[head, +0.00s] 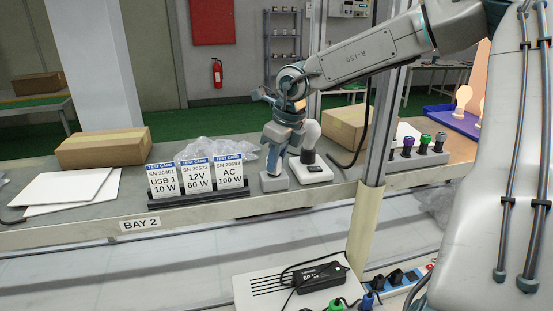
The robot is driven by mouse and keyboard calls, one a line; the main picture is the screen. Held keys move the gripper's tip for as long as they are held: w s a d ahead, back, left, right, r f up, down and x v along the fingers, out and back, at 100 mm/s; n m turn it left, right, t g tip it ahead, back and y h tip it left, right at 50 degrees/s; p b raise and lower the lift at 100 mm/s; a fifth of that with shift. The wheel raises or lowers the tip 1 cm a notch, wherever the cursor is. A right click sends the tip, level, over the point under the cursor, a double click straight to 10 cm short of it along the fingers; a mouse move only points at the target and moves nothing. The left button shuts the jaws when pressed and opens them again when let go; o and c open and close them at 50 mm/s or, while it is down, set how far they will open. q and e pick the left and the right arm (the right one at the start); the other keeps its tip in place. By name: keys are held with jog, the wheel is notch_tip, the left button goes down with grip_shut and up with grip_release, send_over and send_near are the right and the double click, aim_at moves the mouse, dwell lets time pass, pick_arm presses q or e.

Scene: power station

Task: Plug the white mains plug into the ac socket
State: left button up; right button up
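My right arm reaches in from the upper right, and its blue-grey gripper (275,165) points down over the back bench. Its fingers end near a small grey block (273,182); I cannot tell whether they touch or hold it. I cannot make out a white mains plug or an ac socket for certain. At the bottom, a blue strip (398,281) carries dark plugs or sockets, partly cut off. Green and blue plugs (368,300) show in front of it. My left gripper is not in view.
Three test cards (195,177), one reading AC 100 W, stand in a black holder on the bench. A black adapter (320,277) lies on a white slotted case (245,292). A metal post (378,150) stands right of the gripper. Cardboard boxes (103,148) sit behind.

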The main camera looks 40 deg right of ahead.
jog(key=o, duration=0.5)
jog(key=b+v, duration=0.2)
jog(key=v, duration=0.9)
jog(key=shift+b, duration=0.35)
jog(key=shift+f, duration=0.1)
